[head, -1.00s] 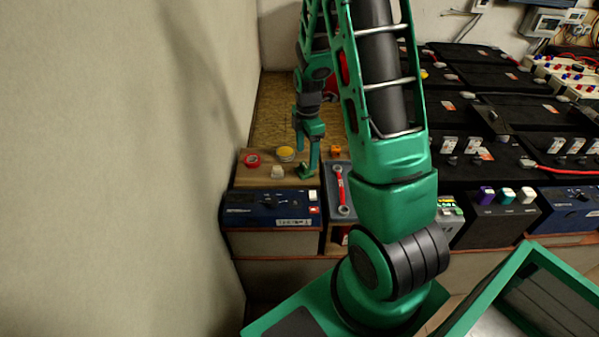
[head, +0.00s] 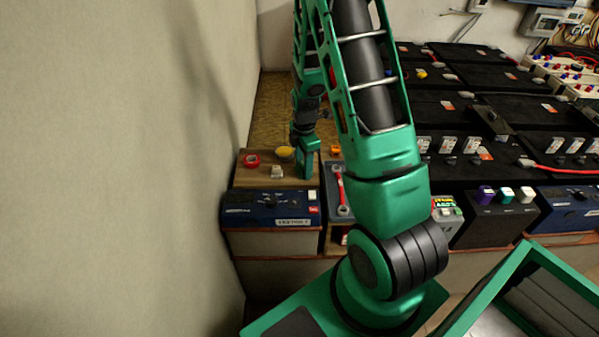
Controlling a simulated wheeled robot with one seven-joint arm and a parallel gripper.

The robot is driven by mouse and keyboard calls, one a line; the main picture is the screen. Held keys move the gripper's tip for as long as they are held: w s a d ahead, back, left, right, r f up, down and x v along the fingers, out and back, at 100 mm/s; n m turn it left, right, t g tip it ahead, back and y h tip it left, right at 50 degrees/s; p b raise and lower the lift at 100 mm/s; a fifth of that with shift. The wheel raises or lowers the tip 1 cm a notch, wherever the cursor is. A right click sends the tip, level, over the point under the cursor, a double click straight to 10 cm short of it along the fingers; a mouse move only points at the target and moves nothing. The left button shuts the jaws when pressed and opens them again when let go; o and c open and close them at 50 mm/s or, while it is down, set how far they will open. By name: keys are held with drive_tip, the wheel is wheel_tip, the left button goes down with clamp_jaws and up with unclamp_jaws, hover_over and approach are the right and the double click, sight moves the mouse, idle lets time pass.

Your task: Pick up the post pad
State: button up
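I cannot tell for sure which small item is the post pad. A red ring-like piece (head: 251,160), a yellow round piece (head: 285,153) and a small pale block (head: 277,172) sit on the wooden top (head: 252,178) behind the blue unit. My gripper (head: 305,172) points down at the right part of this wooden top, right of the pale block and the yellow piece. Its fingers overlap in this view, so their opening does not show. I see nothing held in it.
A blue unit (head: 262,208) stands in front of the wooden top. A red-handled wrench (head: 341,192) lies to the right, with an orange piece (head: 335,151) behind it. Black batteries (head: 470,120) fill the right side. A bare wall (head: 120,150) closes off the left.

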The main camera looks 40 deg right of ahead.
sight(302, 165)
drive_tip(key=shift+c, duration=0.5)
drive_tip(key=shift+r, duration=0.45)
drive_tip(key=r, duration=0.3)
drive_tip(key=shift+a+r, duration=0.3)
drive_tip(key=shift+r, duration=0.05)
drive_tip(key=s+a+r, duration=0.3)
drive_tip(key=a+r, duration=0.3)
drive_tip(key=a, duration=0.4)
drive_tip(key=shift+a+r, duration=0.2)
drive_tip(key=shift+a, duration=0.2)
drive_tip(key=shift+o, duration=1.2)
drive_tip(key=shift+c, duration=0.3)
